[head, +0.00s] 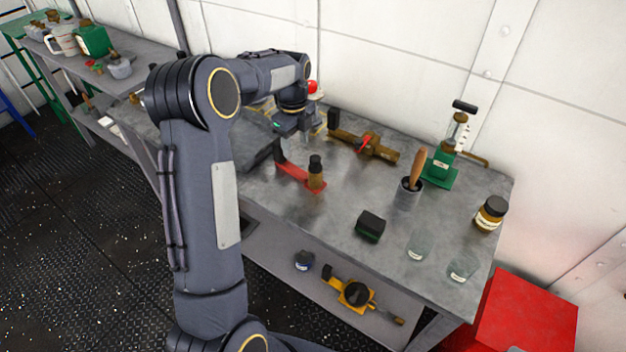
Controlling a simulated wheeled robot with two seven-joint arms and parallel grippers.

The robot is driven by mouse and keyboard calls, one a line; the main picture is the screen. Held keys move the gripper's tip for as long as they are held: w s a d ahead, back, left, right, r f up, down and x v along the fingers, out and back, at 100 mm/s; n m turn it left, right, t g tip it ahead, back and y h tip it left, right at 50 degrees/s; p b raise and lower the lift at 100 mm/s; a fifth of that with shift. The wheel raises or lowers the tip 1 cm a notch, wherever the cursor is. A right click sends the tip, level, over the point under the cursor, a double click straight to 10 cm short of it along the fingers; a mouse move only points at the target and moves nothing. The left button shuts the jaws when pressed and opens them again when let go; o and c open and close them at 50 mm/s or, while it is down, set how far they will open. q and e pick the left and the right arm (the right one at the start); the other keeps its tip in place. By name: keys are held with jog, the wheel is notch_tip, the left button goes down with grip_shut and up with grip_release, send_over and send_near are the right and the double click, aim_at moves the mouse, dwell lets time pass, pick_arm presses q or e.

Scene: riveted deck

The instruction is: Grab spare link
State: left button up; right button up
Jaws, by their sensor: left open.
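I cannot make out anything that is clearly the spare link; it may be hidden behind my left arm or too small to tell. My left gripper (291,136) is open above the back left part of the grey metal bench (325,240). Its fingers are small and partly hidden, and I see nothing held between them. A red bracket-like piece (290,169) with a dark-capped brown bottle (316,172) at its end lies just below and in front of the gripper. My right gripper is not in view.
A brown valve-like part (372,147), a cup with a brush (407,192), a green pump (441,168), a jar (489,214), a black box (370,226) and two glasses (418,246) stand on the bench. A red cabinet (527,315) stands at the right.

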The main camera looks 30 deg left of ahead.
aim_at(296, 170)
pick_arm(q)
jog(key=shift+d+f, duration=0.1)
jog(key=shift+f, duration=0.3)
jog(key=f, duration=0.2)
jog(key=f+p, duration=0.1)
jog(key=f, duration=0.4)
jog(key=shift+s+f, duration=0.3)
jog(key=shift+s, duration=0.05)
jog(key=shift+r, duration=0.1)
grip_shut()
